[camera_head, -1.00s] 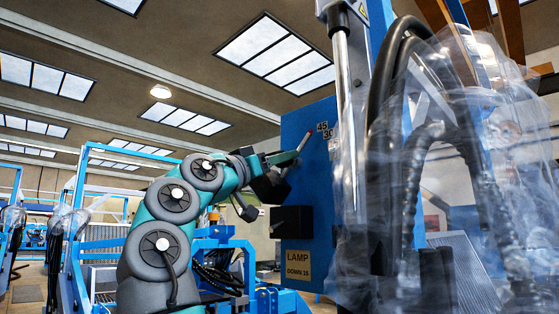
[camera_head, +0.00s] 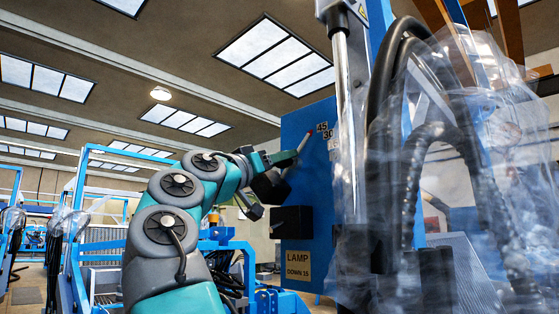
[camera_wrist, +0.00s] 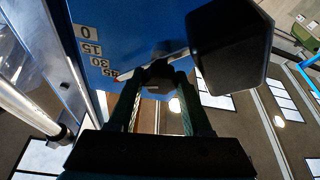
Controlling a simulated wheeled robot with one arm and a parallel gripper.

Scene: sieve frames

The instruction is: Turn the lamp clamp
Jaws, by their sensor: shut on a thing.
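The blue panel (camera_head: 312,190) carries a printed angle scale (camera_head: 323,131) near its upper edge. The wrist view shows 0, 15, 30 and 45 on this scale (camera_wrist: 94,50). A light pointer with a red tip (camera_head: 306,138) points up at the 45 end; the red tip also shows in the wrist view (camera_wrist: 116,79). My gripper (camera_wrist: 158,88) is shut on the dark clamp (camera_wrist: 155,76) at the panel, which its fingers partly hide. My gripper (camera_head: 277,172) is at the panel's left edge in the head view. The black lamp box (camera_head: 292,221) sits below it.
A label (camera_head: 298,265) reads "LAMP DOWN 15". A metal rod (camera_head: 342,100), thick black hoses (camera_head: 385,90) and clear plastic wrap (camera_head: 470,170) stand close on the right. The black box (camera_wrist: 230,45) is close beside my fingers in the wrist view. Blue frames stand behind.

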